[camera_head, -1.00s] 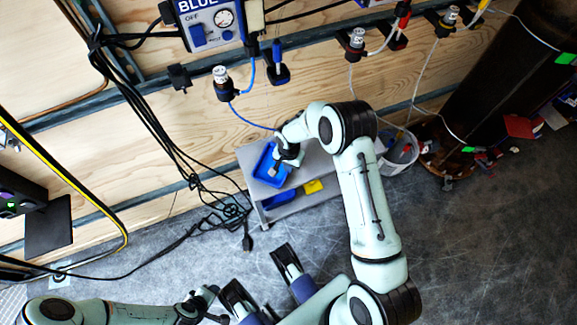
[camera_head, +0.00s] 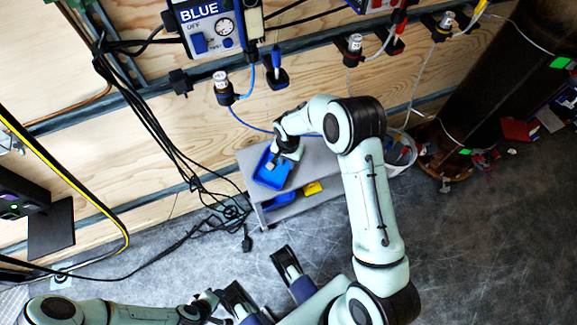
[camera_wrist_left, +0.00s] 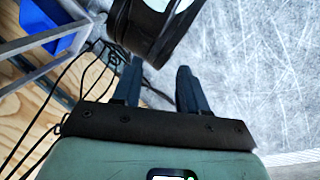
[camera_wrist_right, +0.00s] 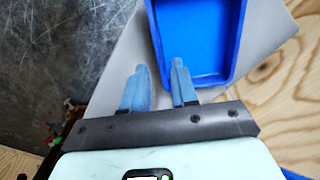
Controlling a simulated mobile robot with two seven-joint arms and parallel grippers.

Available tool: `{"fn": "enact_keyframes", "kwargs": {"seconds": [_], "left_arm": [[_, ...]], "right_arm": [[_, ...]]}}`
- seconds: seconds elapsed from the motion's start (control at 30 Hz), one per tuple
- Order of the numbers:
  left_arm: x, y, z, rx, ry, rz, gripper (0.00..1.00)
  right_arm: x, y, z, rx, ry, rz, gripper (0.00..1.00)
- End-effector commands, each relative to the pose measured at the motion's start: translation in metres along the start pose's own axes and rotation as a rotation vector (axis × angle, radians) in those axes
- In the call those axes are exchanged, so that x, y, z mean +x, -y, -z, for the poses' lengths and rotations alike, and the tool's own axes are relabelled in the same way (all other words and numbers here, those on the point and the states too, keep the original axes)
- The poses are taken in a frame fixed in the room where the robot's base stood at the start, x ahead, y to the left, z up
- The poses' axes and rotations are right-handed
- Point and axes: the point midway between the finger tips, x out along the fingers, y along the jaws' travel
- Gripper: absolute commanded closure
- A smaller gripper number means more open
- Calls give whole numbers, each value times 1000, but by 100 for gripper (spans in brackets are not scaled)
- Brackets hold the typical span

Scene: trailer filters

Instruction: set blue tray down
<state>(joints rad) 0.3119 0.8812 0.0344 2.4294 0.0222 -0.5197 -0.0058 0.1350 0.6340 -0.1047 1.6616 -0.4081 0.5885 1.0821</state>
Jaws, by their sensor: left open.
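The blue tray (camera_head: 272,176) rests on the grey top of a small cart (camera_head: 312,165) against the wood wall. It also shows in the right wrist view (camera_wrist_right: 198,35), with its inside empty as far as it shows. My right gripper (camera_head: 274,161) is at the tray, and its arm comes over from the right. In the right wrist view its fingers (camera_wrist_right: 158,75) stand apart, one outside the tray's near side wall and one overlapping the tray. I cannot tell whether either touches it. My left gripper (camera_wrist_left: 160,85) is open and empty, low and away from the tray.
Another blue tray (camera_head: 279,201) and a yellow item (camera_head: 313,188) sit on the cart's lower level. A white bucket (camera_head: 402,155) stands right of the cart. Black cables (camera_head: 205,190) hang left of it. Open grey floor (camera_head: 470,240) lies to the right.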

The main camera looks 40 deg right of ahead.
Motion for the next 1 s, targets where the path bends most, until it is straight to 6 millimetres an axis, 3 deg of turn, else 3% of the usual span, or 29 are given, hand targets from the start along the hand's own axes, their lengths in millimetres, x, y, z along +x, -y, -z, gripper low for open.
{"fn": "enact_keyframes", "kwargs": {"seconds": [0.1,0.33,1.0], "left_arm": [[-8,-3,-9,3,25,-2,57],[-14,-5,-19,5,55,-3,57],[-16,-5,-21,5,60,-3,57]], "right_arm": [[-28,0,1,2,-2,2,72],[-56,0,0,1,-1,-1,72],[-59,-1,-2,-3,4,-1,72]]}}
